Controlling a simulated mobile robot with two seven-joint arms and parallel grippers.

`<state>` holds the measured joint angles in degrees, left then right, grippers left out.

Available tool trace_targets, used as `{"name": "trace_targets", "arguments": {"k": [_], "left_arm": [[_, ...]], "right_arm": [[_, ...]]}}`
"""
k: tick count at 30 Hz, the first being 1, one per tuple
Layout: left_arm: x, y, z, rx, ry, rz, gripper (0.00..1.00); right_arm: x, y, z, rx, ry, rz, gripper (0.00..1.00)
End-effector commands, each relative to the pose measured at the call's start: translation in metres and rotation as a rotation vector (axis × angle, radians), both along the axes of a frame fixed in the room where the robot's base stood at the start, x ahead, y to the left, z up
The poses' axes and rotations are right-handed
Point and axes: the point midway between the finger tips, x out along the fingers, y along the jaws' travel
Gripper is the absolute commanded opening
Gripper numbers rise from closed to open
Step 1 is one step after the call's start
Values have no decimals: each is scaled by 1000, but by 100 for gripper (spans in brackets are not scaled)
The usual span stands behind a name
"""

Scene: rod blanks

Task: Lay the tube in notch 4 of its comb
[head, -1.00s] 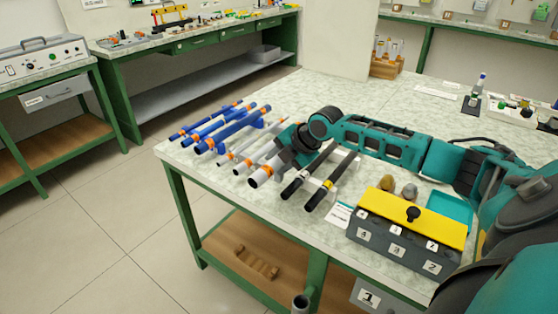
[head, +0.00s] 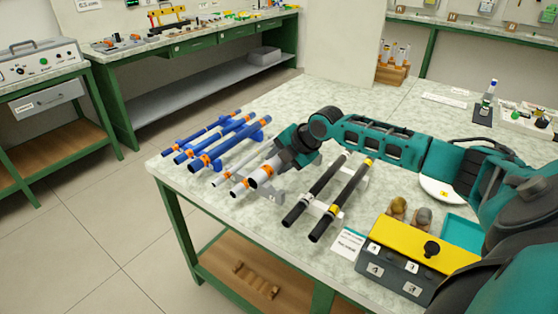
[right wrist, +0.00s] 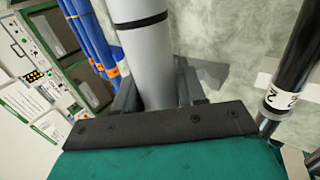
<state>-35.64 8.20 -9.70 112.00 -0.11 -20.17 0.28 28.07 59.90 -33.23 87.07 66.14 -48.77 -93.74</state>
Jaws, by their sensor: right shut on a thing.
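My right gripper (head: 280,163) is shut on a light grey tube (head: 263,176) with an orange band, above the bench. In the right wrist view this tube (right wrist: 140,45) passes between the fingers and shows a black band. A grey comb piece (head: 273,197) with a label shows below it, partly hidden. Thinner white tubes (head: 228,171) with orange bands lie just left. I cannot make out the notch numbers or whether the held tube touches the comb. My left gripper is not in view.
Blue tubes (head: 217,142) lie on blue supports at the bench's left. Two black tubes (head: 315,188) lie on light supports right of the held tube. A yellow-topped box (head: 420,245) stands at the front right. The bench top (head: 300,100) behind the tubes is clear.

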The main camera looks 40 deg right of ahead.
Motion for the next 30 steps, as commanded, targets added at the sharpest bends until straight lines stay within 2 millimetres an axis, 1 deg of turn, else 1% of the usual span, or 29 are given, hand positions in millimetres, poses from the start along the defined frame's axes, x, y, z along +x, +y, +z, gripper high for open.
{"name": "trace_targets", "arguments": {"k": [6,7,13,17,21,24,30], "left_arm": [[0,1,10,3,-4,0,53],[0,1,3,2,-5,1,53],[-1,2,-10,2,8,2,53],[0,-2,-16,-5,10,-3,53],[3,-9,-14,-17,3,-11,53],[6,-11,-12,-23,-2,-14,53],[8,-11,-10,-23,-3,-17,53]], "right_arm": [[-1,0,4,-1,-2,1,23],[-1,0,-2,-1,-2,1,23],[-1,0,-22,-1,-1,2,23],[-1,0,-37,0,-1,1,23],[-1,0,-51,-1,-1,2,23],[-1,0,-56,-2,-2,1,23],[-1,0,-57,-2,-3,2,23]]}}
